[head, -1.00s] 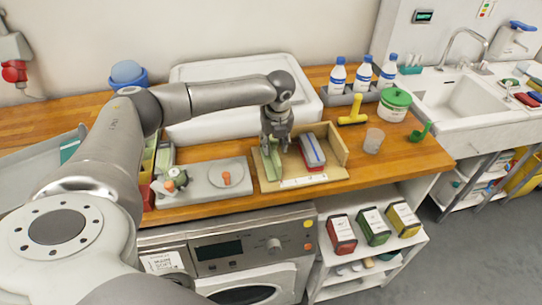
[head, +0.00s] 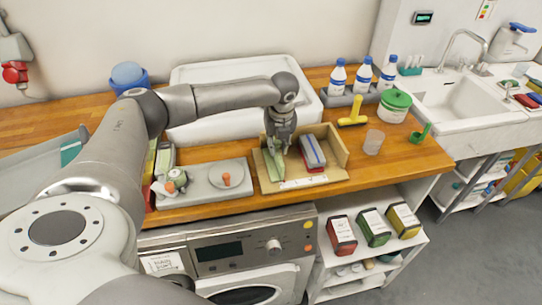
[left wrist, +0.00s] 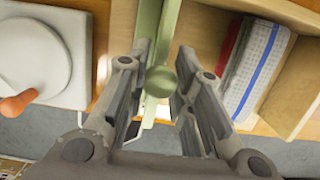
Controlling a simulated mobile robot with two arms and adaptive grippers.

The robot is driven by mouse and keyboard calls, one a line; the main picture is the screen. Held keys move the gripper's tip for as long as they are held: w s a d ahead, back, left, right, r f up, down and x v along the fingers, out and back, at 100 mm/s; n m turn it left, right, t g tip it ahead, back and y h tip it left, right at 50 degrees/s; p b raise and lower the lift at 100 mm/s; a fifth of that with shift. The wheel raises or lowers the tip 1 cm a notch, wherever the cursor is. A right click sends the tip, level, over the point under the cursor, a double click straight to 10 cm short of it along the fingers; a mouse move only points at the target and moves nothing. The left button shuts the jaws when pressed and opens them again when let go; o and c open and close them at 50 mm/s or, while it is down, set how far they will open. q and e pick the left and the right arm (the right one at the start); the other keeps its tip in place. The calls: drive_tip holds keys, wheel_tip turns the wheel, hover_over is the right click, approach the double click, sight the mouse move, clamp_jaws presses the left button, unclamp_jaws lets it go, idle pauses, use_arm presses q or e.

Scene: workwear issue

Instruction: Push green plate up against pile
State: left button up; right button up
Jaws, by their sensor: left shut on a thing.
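The green plate (head: 275,169) stands in the left part of a shallow cardboard tray (head: 324,180). In the left wrist view the plate (left wrist: 151,22) shows as a narrow green strip with a round green knob (left wrist: 160,81). My left gripper (head: 280,148) is over the plate, and its fingers (left wrist: 160,65) are closed in on the knob. The pile (head: 313,152), with a blue-and-white checked top and red below, lies to the plate's right. In the left wrist view a gap shows between the plate and the pile (left wrist: 256,62). My right gripper is out of view.
The tray has raised walls at the back and right. A grey board with an orange knob (head: 226,179) lies to its left. A clear cup (head: 373,142) and a yellow tool (head: 353,112) stand to the right. A white basin (head: 205,72) is behind.

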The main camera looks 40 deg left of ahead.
use_arm(q)
drive_tip(key=shift+w+d+r, duration=0.1)
drive_tip(key=shift+w+d, duration=1.55)
drive_tip(key=shift+w, duration=0.25)
drive_tip(key=shift+w+d, duration=0.75)
drive_tip(key=shift+w, duration=0.2)
drive_tip(key=shift+w+d+b, duration=0.45)
drive_tip(key=shift+w+d, duration=0.5)
drive_tip(key=shift+w, duration=0.15)
drive_tip(key=shift+w+d+b, duration=0.65)
drive_tip(key=shift+w+d, duration=0.2)
drive_tip(key=shift+w, duration=0.2)
drive_tip(key=o, duration=0.6)
drive_tip(key=shift+o, duration=0.2)
drive_tip(key=shift+s, duration=0.1)
wheel_tip(320, 180, up, 8)
drive_tip(key=p, duration=0.8)
